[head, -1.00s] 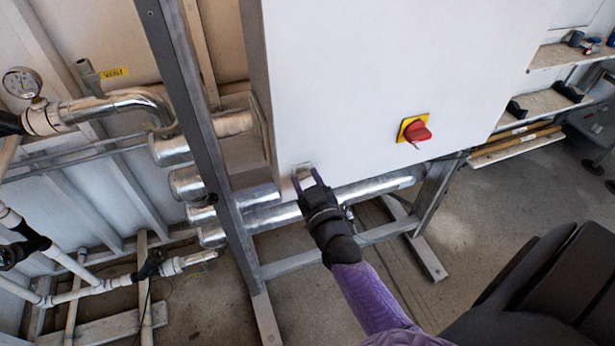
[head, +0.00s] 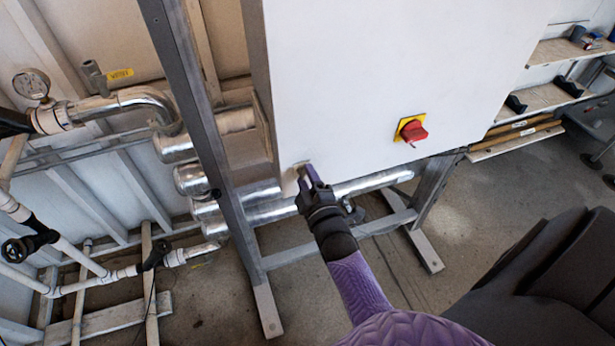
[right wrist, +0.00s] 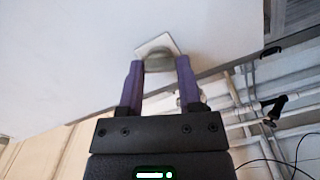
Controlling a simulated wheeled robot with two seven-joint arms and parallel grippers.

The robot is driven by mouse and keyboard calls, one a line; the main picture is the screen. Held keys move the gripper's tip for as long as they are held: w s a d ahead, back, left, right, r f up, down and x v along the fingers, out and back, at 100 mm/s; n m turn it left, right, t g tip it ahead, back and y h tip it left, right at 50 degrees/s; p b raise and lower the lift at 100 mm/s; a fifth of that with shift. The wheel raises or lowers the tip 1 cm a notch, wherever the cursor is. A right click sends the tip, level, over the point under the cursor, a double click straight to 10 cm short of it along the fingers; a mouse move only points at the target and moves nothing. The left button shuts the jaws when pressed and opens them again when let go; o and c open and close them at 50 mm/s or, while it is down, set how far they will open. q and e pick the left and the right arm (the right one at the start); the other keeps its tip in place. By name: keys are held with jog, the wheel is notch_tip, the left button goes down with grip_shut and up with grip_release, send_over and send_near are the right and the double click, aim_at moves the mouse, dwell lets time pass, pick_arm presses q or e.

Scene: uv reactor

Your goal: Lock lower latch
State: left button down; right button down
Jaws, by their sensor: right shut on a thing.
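The lower latch (right wrist: 157,46) is a small pale plate with a rounded knob at the lower left corner of the white cabinet door. It also shows in the head view (head: 300,165), partly hidden by my fingers. My right gripper (head: 307,172) reaches it from below. In the right wrist view its two purple fingers (right wrist: 159,65) stand on either side of the latch knob, shut on it. The exact turn of the latch is hard to tell. My left gripper is not in view.
The white cabinet (head: 370,70) fills the middle, with a red rotary switch (head: 412,130) on a yellow plate. A grey metal frame post (head: 200,130) stands to the left, with silver pipes (head: 195,180) behind it. Shelves (head: 545,100) stand at the right. The floor ahead is clear.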

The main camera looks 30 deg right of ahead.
jog(key=shift+n, duration=2.4)
jog(key=shift+c, duration=1.4)
grip_release()
